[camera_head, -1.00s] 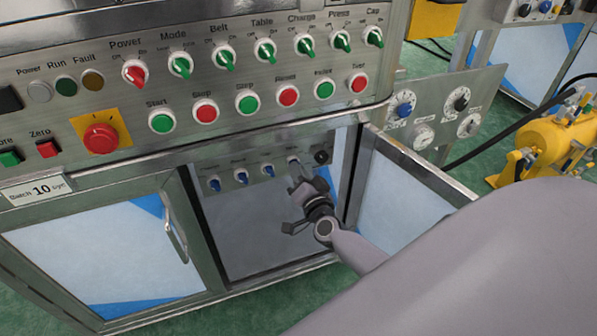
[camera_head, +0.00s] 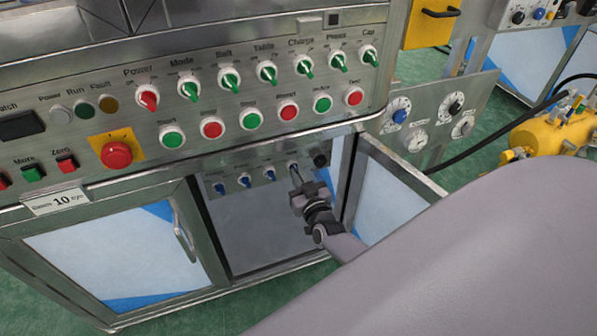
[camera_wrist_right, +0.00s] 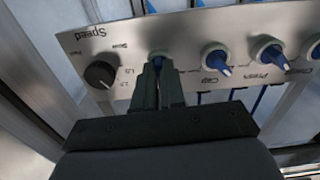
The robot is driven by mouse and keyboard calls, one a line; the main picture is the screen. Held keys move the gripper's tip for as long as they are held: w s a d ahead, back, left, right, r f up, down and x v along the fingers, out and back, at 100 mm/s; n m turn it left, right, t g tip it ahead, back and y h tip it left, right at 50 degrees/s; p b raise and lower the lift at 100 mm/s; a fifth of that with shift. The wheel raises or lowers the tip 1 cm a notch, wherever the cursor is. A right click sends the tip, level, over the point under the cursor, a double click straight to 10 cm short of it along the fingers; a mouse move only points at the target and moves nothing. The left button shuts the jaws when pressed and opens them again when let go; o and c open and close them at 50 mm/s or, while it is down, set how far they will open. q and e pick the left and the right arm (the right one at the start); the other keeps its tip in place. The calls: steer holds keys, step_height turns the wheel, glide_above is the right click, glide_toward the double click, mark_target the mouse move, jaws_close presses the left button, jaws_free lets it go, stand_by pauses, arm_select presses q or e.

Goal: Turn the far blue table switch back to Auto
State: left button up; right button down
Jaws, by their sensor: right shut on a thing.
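On the small steel panel inside the open cabinet is a row of blue switches. My right gripper (camera_head: 297,180) reaches in from the right and is shut on the blue switch at the right end of the row, beside the black Speed knob (camera_head: 321,160). In the right wrist view, which shows the panel upside down, the fingers (camera_wrist_right: 159,84) close around this blue switch (camera_wrist_right: 159,56); its label and pointer are mostly hidden, so its setting cannot be read. Its neighbour, the Cap switch (camera_wrist_right: 215,57), is free. My left gripper is not in view.
The open cabinet door (camera_head: 385,205) stands just right of my right arm. Above is the main panel with green switches, a red Power switch (camera_head: 148,97) and push buttons. The Press switch (camera_wrist_right: 268,52) sits farther along the blue row. The closed left door (camera_head: 110,255) is clear.

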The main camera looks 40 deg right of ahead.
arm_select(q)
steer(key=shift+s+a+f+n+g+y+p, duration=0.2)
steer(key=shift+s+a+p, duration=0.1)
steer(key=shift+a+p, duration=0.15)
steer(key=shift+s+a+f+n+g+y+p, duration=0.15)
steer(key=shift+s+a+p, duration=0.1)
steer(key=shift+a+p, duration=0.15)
arm_select(e)
steer(key=shift+n, duration=4.2)
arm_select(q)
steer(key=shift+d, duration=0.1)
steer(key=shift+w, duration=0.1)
arm_select(e)
steer(key=c, duration=1.2)
jaws_free()
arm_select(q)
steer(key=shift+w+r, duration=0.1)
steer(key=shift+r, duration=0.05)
